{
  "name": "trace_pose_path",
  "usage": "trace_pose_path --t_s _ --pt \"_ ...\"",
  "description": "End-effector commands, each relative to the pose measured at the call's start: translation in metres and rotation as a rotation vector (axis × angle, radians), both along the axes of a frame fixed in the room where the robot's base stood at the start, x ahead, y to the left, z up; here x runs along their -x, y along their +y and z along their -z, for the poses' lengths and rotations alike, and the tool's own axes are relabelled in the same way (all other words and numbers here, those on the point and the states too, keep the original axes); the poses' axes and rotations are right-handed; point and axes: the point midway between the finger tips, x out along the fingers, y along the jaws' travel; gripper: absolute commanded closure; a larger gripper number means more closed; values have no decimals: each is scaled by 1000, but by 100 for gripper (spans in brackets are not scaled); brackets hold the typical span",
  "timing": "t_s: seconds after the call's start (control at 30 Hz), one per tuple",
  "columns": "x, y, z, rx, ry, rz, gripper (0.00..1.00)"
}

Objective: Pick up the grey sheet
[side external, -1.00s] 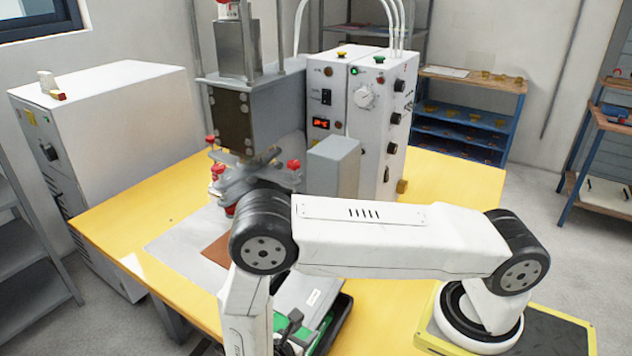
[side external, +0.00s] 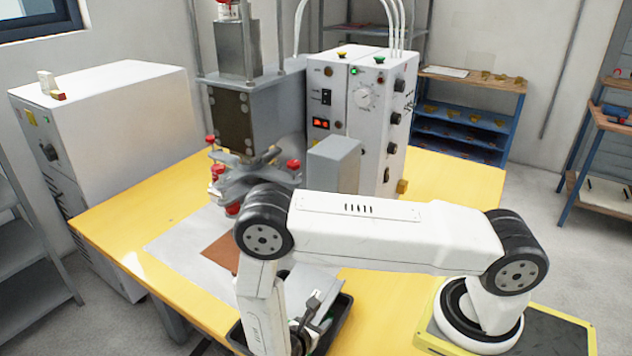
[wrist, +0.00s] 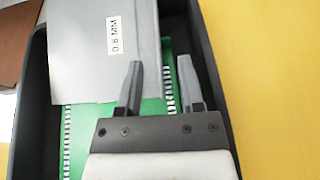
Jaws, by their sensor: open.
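The grey sheet (wrist: 85,55) carries a white "0.8 MM" label and lies in a black tray (wrist: 215,95), partly over a green sheet (wrist: 155,110). In the wrist view my gripper (wrist: 160,62) is open. Its left finger overlaps the grey sheet, its right finger is over the green, and the sheet's right edge shows between them. I cannot tell the height of the fingertips over the sheet. In the side view my arm and gripper hide much of the tray's contents; the tray's rim (side external: 345,318) shows at the right.
The yellow table (side external: 440,195) is clear to the right of the tray. A brown sheet (side external: 220,252) lies on a pale sheet (side external: 180,250) beside the tray, under the welding press (side external: 235,120). A white control cabinet (side external: 375,150) stands behind.

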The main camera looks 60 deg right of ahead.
Motion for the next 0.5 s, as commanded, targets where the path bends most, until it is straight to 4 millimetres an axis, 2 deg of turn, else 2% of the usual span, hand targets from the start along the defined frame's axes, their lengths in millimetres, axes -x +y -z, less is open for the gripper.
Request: trace_pose_path --t_s 0.2,0.5 --pt "0 -15 7 -3 -1 1 52" --pt "0 -16 7 -3 0 -1 52"
